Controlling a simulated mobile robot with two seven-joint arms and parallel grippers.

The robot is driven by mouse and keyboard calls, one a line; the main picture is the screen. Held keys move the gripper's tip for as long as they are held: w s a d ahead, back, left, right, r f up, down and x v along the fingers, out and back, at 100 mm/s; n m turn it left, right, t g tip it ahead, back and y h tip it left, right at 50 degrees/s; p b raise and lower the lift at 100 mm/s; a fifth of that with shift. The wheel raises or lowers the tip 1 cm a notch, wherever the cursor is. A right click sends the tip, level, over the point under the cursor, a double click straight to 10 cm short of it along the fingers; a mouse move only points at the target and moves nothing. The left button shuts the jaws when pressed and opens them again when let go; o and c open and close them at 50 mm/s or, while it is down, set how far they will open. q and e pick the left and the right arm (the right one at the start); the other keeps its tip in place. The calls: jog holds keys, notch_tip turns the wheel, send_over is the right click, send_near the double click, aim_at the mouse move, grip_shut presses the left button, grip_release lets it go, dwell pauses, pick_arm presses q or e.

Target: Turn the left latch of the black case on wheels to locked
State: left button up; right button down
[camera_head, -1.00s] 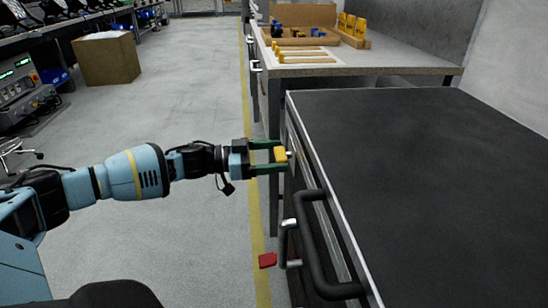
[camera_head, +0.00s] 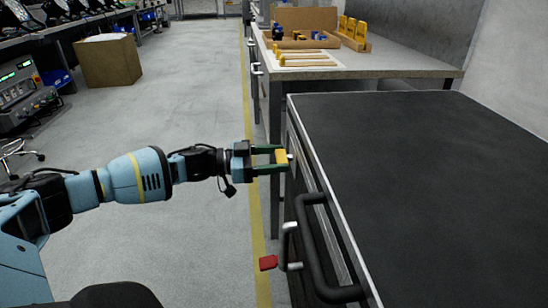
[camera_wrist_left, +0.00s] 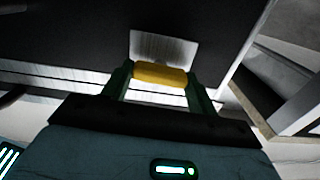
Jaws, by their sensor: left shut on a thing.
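The black case (camera_head: 430,180) fills the right of the head view, with a flat dark top and a pale metal edge. A yellow latch grip (camera_head: 281,157) sticks out from its side near the far corner. My left gripper (camera_head: 284,158) has its green fingers on both sides of this grip and is shut on it. In the left wrist view the yellow grip (camera_wrist_left: 160,74) lies crosswise between the fingers, in front of a pale metal plate (camera_wrist_left: 163,47). The case's wheels are out of sight. My right gripper is not in view.
A black bar handle (camera_head: 318,250) juts from the case side, nearer to me. A small red piece (camera_head: 268,262) sticks out low beside it. A workbench (camera_head: 375,65) with wooden trays stands beyond the case.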

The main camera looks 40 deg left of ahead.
pick_arm(q)
jog(key=shift+d+f+m+p, duration=0.1)
jog(key=shift+m+p, duration=1.1)
jog(key=shift+m, duration=7.5)
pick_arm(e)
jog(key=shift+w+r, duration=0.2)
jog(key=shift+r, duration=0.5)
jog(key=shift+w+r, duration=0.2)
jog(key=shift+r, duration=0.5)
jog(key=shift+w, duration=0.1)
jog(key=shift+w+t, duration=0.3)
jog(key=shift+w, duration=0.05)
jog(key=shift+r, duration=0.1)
